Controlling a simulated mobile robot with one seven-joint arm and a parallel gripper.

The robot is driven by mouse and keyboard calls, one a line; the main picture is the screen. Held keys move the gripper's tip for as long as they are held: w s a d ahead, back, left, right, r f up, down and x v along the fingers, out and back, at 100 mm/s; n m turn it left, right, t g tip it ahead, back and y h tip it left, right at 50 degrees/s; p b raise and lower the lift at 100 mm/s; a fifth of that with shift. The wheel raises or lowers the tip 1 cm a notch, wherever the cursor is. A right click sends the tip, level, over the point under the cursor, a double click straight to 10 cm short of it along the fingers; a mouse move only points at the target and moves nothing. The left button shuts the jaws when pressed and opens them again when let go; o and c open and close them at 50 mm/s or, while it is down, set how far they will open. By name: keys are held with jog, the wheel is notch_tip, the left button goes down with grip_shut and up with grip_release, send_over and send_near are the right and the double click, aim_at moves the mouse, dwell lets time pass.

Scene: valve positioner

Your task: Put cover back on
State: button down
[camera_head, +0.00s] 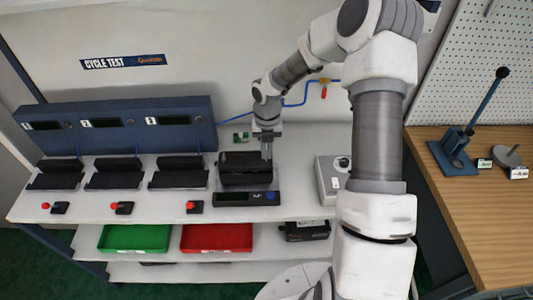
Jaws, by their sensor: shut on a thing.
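My gripper (267,154) points down over the bench right of the middle, at a black boxy device (245,179) with a dark top part (240,159). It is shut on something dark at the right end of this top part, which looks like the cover. The top part lies over the black device; I cannot tell whether it is fully seated. A dark base unit (246,198) with a small display and a blue knob is at the front of the device. The fingertips are small and partly merge with the dark parts.
Three black test stations (115,173) stand to the left, before a blue panel (120,127). A grey box (330,180) is to the right. Green (135,238) and red (216,237) trays are on the shelf below.

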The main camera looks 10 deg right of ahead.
jog(key=shift+f, duration=0.6)
jog(key=shift+f, duration=0.15)
jog(key=c, duration=1)
grip_release()
notch_tip(320, 180, up, 12)
jog(key=shift+d, duration=0.1)
